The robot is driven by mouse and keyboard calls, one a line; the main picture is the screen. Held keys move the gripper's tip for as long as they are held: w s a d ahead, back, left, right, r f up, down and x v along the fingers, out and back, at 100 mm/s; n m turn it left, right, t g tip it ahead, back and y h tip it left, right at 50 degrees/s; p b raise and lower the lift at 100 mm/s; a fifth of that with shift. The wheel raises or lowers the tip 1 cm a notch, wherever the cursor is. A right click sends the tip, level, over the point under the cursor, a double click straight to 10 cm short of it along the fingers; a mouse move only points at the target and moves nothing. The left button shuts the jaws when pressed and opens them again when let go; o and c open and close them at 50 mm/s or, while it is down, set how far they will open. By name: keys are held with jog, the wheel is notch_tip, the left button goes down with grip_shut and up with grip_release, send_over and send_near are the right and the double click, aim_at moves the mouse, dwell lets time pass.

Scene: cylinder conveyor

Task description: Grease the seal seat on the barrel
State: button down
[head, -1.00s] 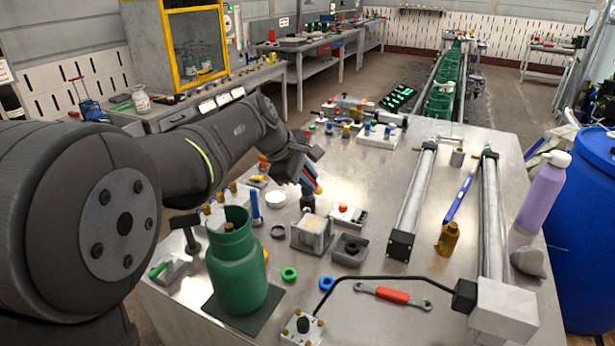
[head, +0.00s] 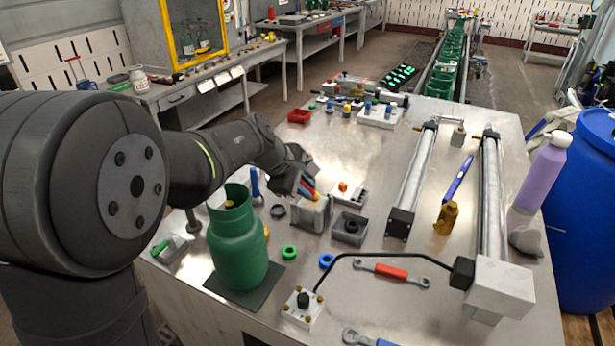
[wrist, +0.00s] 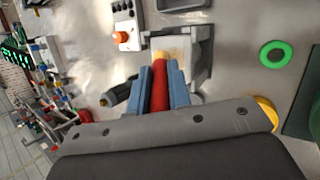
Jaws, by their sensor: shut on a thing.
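My gripper (head: 307,190) is shut on a tool with a red handle (wrist: 159,88), held between its blue fingers. The tool's pale yellow tip (wrist: 161,56) meets or overlaps a grey open block (wrist: 203,48). I cannot tell whether it touches the inside. In the head view, my gripper is right above that block (head: 310,213). A green barrel (head: 238,256) with an open, collared top stands upright on a dark mat (head: 262,288), left of and nearer than the gripper. A brass part (head: 229,204) shows in its top. The seal seat cannot be made out.
A dark square tray (head: 349,230) lies right of the block. A green ring (head: 289,252), a blue ring (head: 327,261) and a red-handled wrench (head: 393,273) lie in front. Two long cylinders line the right side.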

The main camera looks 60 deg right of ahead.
jog(key=shift+d, duration=0.65)
jog(key=shift+d+r, duration=0.2)
jog(key=shift+r, duration=3.85)
jog(key=shift+a, duration=0.1)
